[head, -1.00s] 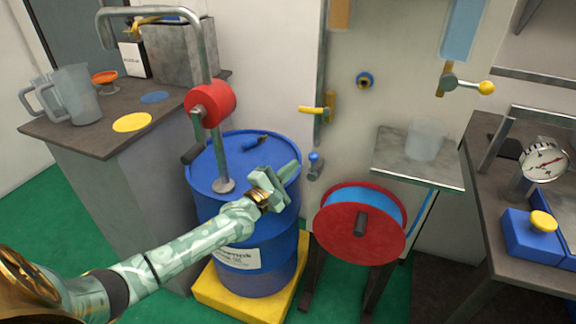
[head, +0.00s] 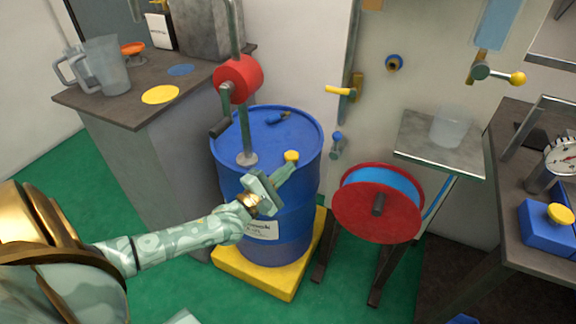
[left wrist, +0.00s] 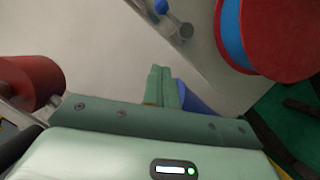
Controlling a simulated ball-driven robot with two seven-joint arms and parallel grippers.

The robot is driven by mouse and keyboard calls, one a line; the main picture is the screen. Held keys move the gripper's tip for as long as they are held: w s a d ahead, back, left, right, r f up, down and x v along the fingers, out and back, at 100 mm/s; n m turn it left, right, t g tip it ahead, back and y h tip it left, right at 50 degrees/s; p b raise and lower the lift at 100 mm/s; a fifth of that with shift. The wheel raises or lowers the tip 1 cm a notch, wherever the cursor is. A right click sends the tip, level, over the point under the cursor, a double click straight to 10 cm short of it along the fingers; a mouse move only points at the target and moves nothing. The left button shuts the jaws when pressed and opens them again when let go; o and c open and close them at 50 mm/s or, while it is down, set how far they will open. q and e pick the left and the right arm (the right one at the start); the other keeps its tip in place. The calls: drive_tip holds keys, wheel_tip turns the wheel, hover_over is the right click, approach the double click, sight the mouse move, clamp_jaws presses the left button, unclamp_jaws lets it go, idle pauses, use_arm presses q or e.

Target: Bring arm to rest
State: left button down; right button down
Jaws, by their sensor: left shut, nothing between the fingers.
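My left arm comes in from the left in the head view, with its left gripper (head: 287,173) in front of the blue drum (head: 290,215). The gripper is shut and holds nothing. In the left wrist view the two green fingers (left wrist: 162,85) lie together, with a bit of blue behind them. A yellow knob or cap (head: 291,156) shows just above the fingertips in the head view. Whether the fingers touch the drum cannot be told. My right gripper is not in view.
A hand pump with a red body (head: 238,79) stands on the drum, which sits on a yellow base (head: 262,276). A red reel with blue hose (head: 376,203) stands to its right. A bench with jugs (head: 106,66) is left, a bench with a gauge (head: 562,157) right. Green floor is open in front.

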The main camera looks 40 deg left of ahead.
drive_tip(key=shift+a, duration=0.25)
